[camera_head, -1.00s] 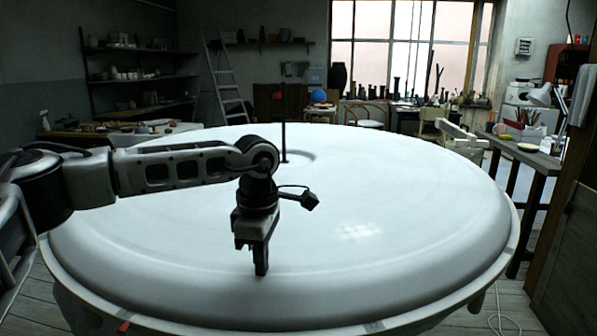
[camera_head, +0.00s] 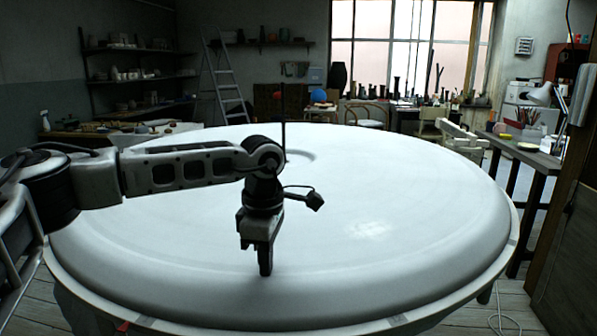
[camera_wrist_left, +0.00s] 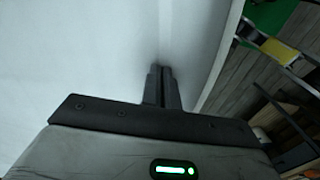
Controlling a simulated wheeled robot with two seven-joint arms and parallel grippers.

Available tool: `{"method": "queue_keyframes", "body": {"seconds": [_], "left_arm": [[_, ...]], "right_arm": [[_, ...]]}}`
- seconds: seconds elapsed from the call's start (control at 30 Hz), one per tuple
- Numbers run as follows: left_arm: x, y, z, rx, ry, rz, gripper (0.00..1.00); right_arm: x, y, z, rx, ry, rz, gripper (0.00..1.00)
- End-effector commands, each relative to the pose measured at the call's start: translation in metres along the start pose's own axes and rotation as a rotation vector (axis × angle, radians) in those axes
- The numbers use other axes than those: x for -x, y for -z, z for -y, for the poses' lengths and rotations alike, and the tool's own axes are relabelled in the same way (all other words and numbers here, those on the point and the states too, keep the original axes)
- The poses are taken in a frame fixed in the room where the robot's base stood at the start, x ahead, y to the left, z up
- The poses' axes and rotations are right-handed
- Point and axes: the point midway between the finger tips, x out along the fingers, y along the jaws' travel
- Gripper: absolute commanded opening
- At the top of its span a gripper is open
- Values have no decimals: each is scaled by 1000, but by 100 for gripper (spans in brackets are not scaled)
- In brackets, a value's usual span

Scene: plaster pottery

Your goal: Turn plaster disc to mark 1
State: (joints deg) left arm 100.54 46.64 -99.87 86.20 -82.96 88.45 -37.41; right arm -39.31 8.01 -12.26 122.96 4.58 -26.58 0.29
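The large white plaster disc (camera_head: 400,210) fills the middle of the head view, with a pale rim (camera_head: 345,331) around it. A small red mark (camera_head: 122,327) shows at the near left, below the rim. I cannot read any number as mark 1. My left gripper (camera_head: 265,272) points down at the near part of the disc. In the left wrist view its two fingers (camera_wrist_left: 161,72) are together with nothing visible between them. Their tips are at the white surface near the disc's edge; whether they touch it is hard to tell. My right gripper is not in view.
A thin dark upright rod (camera_head: 283,118) rises behind my arm. A wooden workbench (camera_head: 530,158) stands at the right, and a stepladder (camera_head: 226,85) and shelves stand at the back. The disc's right half is clear of objects.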

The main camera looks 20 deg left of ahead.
Motion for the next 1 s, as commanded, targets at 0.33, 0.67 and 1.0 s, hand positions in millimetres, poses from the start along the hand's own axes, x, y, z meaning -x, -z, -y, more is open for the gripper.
{"method": "queue_keyframes", "body": {"seconds": [0.33,0.67,1.0], "left_arm": [[14,-3,2,-4,7,1,0],[37,-3,1,-3,4,4,0],[58,-2,1,-3,3,5,0]], "right_arm": [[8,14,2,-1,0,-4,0],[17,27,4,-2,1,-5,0],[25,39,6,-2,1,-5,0]]}}
